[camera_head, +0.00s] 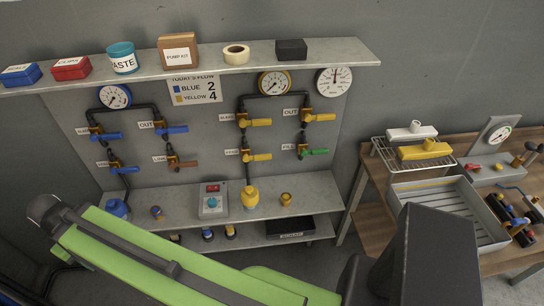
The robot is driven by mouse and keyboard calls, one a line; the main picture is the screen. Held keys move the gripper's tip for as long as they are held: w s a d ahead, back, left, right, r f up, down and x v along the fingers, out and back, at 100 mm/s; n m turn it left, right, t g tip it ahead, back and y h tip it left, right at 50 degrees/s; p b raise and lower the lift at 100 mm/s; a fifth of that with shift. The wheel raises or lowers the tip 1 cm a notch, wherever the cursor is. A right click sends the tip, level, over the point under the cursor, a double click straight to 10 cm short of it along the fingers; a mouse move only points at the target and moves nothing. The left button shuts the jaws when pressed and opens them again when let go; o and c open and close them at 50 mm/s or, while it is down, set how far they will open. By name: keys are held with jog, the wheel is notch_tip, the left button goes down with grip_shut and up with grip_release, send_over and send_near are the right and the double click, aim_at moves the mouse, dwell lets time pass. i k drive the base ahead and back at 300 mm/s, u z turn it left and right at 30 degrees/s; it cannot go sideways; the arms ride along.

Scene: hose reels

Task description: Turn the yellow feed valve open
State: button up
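The yellow pipe group on the wall panel has a yellow upper-left valve handle (260,122), a yellow upper-right handle (322,117), a yellow lower-left handle (258,157) and a green lower-right handle (315,152). All stick out about level to the right. Their white labels are mostly too small to read, so I cannot tell which is the feed valve. A yellow-rimmed gauge (274,83) sits above, and a yellow fitting (250,196) stands below on the ledge. My green arm crosses the lower foreground, apart from the valves in the picture. My gripper is not recognisable in view.
A blue pipe group has blue handles (171,129) and a brown one (183,164). A sign (194,91) reads blue 2, yellow 4. A shelf (210,61) with boxes overhangs the panel. A grey control box (212,203) stands on the ledge. A wooden bench (372,174) stands right.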

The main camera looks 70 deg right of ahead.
aim_at(246, 158)
jog(key=z, duration=1.9)
jog(key=k, duration=0.45)
jog(key=u, duration=0.9)
jog(key=k, duration=0.5)
jog(key=u, duration=0.2)
